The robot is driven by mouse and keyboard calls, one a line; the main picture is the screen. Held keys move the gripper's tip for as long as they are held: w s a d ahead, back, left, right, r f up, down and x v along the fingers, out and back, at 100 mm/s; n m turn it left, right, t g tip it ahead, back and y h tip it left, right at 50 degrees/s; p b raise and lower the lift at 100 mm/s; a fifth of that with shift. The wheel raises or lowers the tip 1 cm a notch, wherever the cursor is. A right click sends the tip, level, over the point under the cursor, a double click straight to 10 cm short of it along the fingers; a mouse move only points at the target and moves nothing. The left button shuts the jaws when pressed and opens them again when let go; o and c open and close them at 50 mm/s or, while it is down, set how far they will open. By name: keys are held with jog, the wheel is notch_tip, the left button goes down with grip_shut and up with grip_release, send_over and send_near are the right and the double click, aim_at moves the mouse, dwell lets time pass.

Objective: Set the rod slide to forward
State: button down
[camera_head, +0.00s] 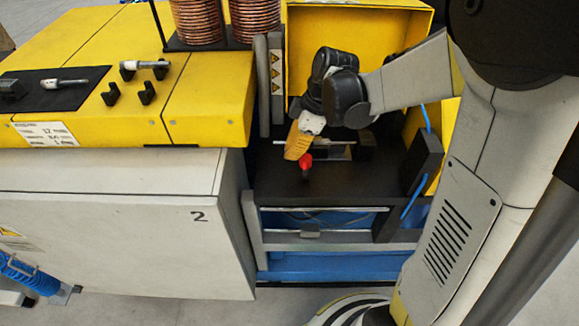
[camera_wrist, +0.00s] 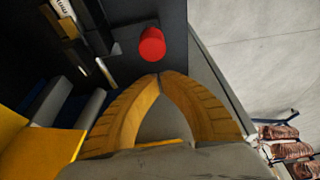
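A red knob (camera_head: 305,160) stands upright on a short dark stem on the black work surface (camera_head: 285,187) of the machine. In the wrist view the red knob (camera_wrist: 152,44) lies just beyond my fingertips, with nothing seen between the fingers. My gripper (camera_head: 292,157) has yellow fingers, just left of and slightly above the knob in the head view. In the wrist view the tips of my gripper (camera_wrist: 160,76) meet. A thin metal rod (camera_wrist: 106,72) shows at upper left; behind my gripper it is partly hidden. I cannot tell whether the knob belongs to the rod slide.
A dark block (camera_head: 365,146) stands right of the rod. A grey post with warning labels (camera_head: 276,72) rises at the left of the bay, and a dark panel (camera_head: 423,163) stands at its right. Copper coils (camera_head: 255,18) stand behind. The black surface in front of the knob is clear.

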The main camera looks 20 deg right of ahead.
aim_at(312, 179)
jog(key=shift+f, duration=0.15)
jog(key=b+x, duration=0.4)
jog(key=x, duration=0.6)
jog(key=shift+f, duration=0.15)
jog(key=d, duration=0.2)
jog(key=shift+s+d+r+b, duration=0.25)
jog(key=shift+s+d+b, duration=0.05)
jog(key=shift+s+d, duration=0.3)
jog(key=shift+d, duration=0.25)
jog(key=shift+r, duration=0.1)
jog(key=d, duration=0.1)
jog(key=s+d, duration=0.1)
jog(key=d, duration=0.3)
jog(key=shift+s+d, duration=0.2)
jog(key=shift+s, duration=0.15)
jog(key=shift+a, duration=0.15)
